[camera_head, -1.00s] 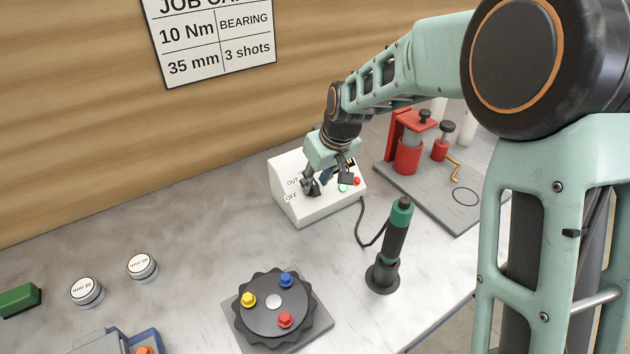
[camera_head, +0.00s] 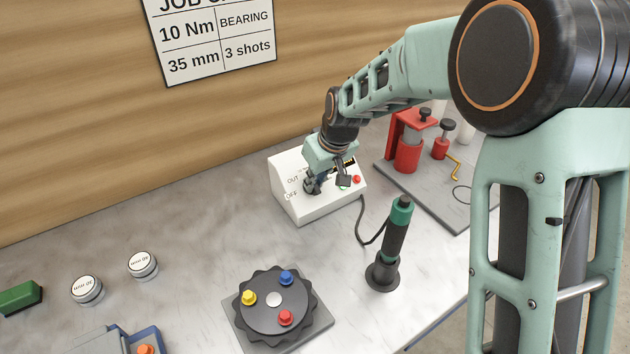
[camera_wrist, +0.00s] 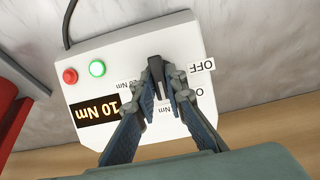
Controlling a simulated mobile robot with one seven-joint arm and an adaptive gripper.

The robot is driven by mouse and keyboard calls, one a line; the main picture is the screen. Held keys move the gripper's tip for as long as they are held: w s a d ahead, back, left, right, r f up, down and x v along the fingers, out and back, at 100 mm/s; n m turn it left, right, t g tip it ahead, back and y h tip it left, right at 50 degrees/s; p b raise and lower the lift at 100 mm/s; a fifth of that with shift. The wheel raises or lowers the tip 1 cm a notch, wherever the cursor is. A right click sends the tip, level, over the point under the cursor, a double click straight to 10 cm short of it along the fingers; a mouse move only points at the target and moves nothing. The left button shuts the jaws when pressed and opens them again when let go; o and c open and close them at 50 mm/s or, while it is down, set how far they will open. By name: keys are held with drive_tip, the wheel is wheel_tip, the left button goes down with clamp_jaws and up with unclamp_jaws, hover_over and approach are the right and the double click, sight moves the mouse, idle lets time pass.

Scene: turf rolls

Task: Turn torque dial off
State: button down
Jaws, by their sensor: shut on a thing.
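The white control box (camera_head: 309,208) stands against the wooden wall, with OUT and OFF labels on its left part. In the wrist view the box (camera_wrist: 120,60) shows a black display (camera_wrist: 97,110) reading 10 Nm, an OFF label (camera_wrist: 201,67) and smaller labels partly covered by the fingers. The dark torque dial (camera_wrist: 157,78) is between my fingertips, its far end pointing away from my palm. My gripper (camera_head: 325,186) is at the box face, and in the wrist view its fingers (camera_wrist: 163,88) are shut on the dial. The dial's exact setting is partly hidden.
A red button (camera_wrist: 70,76) and a lit green button (camera_wrist: 97,69) are beside the dial. A cable runs from the box to an upright screwdriver (camera_head: 395,240). A round fixture (camera_head: 262,328) with coloured knobs stands in front. A red press (camera_head: 407,150) is at right.

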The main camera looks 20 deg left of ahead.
drive_tip(key=shift+f, duration=0.1)
drive_tip(key=n+b, duration=0.1)
drive_tip(key=b, duration=0.1)
drive_tip(key=n+t+b, duration=0.1)
drive_tip(key=n+b, duration=0.1)
drive_tip(key=shift+s+a+f+h, duration=0.1)
drive_tip(key=shift+a+f+h, duration=0.05)
drive_tip(key=shift+h, duration=0.25)
drive_tip(key=n+t+b, duration=0.1)
drive_tip(key=n+b, duration=0.3)
drive_tip(key=shift+s+f+t, duration=0.1)
drive_tip(key=shift+s+t, duration=0.05)
drive_tip(key=shift+t, duration=0.25)
drive_tip(key=n+t+b, duration=0.1)
drive_tip(key=n+b, duration=0.3)
drive_tip(key=shift+s, duration=0.1)
drive_tip(key=shift+s+n+t+y+b, duration=0.15)
drive_tip(key=shift+n+t+b, duration=0.3)
drive_tip(key=shift+n+b, duration=0.7)
drive_tip(key=shift+w+n+t+y+b, duration=0.1)
drive_tip(key=shift+n+t+y+b, duration=0.3)
drive_tip(key=shift+n, duration=1.15)
drive_tip(key=shift+b, duration=0.3)
drive_tip(key=c, duration=2)
unclamp_jaws()
drive_tip(key=shift+o, duration=0.2)
